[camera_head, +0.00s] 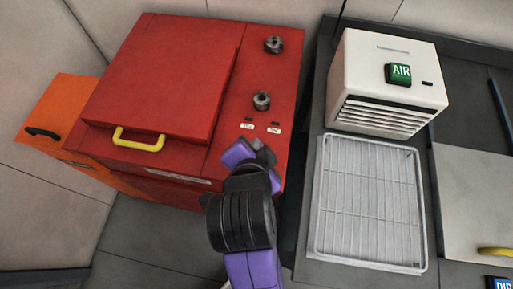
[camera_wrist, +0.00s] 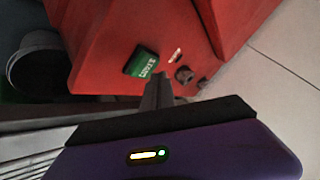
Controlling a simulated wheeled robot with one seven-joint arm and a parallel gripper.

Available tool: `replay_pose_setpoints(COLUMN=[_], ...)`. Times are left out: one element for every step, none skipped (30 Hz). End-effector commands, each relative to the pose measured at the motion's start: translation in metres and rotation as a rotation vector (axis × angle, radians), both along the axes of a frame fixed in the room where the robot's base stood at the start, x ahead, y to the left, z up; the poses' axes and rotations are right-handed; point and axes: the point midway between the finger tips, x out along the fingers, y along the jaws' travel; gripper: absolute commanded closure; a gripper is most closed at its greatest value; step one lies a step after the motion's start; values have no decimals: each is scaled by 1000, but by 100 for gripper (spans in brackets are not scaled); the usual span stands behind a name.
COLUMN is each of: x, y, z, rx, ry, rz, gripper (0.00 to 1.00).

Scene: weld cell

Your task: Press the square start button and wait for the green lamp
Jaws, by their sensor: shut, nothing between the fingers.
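The red machine (camera_head: 205,95) stands left of centre in the head view, its lid shut. Its square green start button (camera_wrist: 141,60), lettered START, shows in the wrist view; my arm hides it in the head view. My gripper (camera_wrist: 158,80) is shut and empty, its tips at the button's lower right edge in the picture. I cannot tell whether they touch it. In the head view my gripper (camera_head: 262,150) is at the front of the machine's right-hand panel. Two small dark windows (camera_head: 249,121) with white labels sit just beyond it. I see no lit green lamp on the machine.
Two dark knobs (camera_head: 262,101) stand up from the red panel. A yellow handle (camera_head: 139,139) is on the lid. To the right are a white box (camera_head: 385,80) with a green AIR button and a wire rack (camera_head: 368,205). An orange cabinet (camera_head: 48,125) stands left.

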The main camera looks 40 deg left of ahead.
Motion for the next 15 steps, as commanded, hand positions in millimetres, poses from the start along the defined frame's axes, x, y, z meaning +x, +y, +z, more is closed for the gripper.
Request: replay_pose_setpoints(x=[0, 0, 0, 0, 0, 0, 0, 0, 0, 0, 0, 0, 0, 0, 0], y=[0, 0, -1, -1, -1, 0, 0, 0, 0, 0, 0, 0, 0, 0, 0], z=[-2, -3, -4, -5, -6, -7, -8, -8, -8, -8, -8, -8, -8, -8, -8], rx=[-1, -1, -1, -1, -1, 0, 0, 0, 0, 0, 0, 0, 0, 0, 0], ry=[0, 0, 0, 0, 0, 0, 0, 0, 0, 0, 0, 0, 0, 0, 0], rz=[-1, -1, -1, -1, -1, 0, 0, 0, 0, 0, 0, 0, 0, 0, 0], gripper=[100, 100, 100, 100, 100, 100, 100, 100, 100, 100, 100, 100, 100, 100, 100])
